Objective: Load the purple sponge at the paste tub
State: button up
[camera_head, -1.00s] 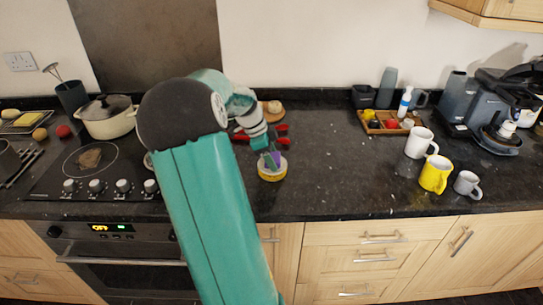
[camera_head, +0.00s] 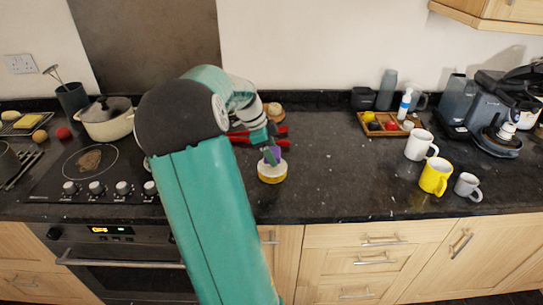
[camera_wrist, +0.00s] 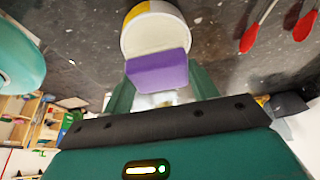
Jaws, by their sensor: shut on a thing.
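The purple sponge (camera_head: 274,154) is between the fingers of my gripper (camera_head: 270,150), which is shut on it. In the wrist view the sponge (camera_wrist: 157,72) sits between the two green fingers of the gripper (camera_wrist: 160,84). The paste tub (camera_head: 272,175) is a round yellow-and-white tub on the dark counter, directly below the sponge. In the wrist view the tub (camera_wrist: 150,10) shows a pale cream surface inside its rim, partly covered by the sponge. I cannot tell whether the sponge touches the paste. The sponge's lower face is hidden.
Red-handled utensils (camera_head: 281,134) lie just behind the tub. A white mug (camera_head: 419,146), a yellow mug (camera_head: 435,177) and a grey mug (camera_head: 467,186) stand to the right. The hob with a pot (camera_head: 106,121) is left. The counter between tub and mugs is clear.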

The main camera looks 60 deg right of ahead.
aim_at(278, 153)
jog(key=shift+r, duration=2.05)
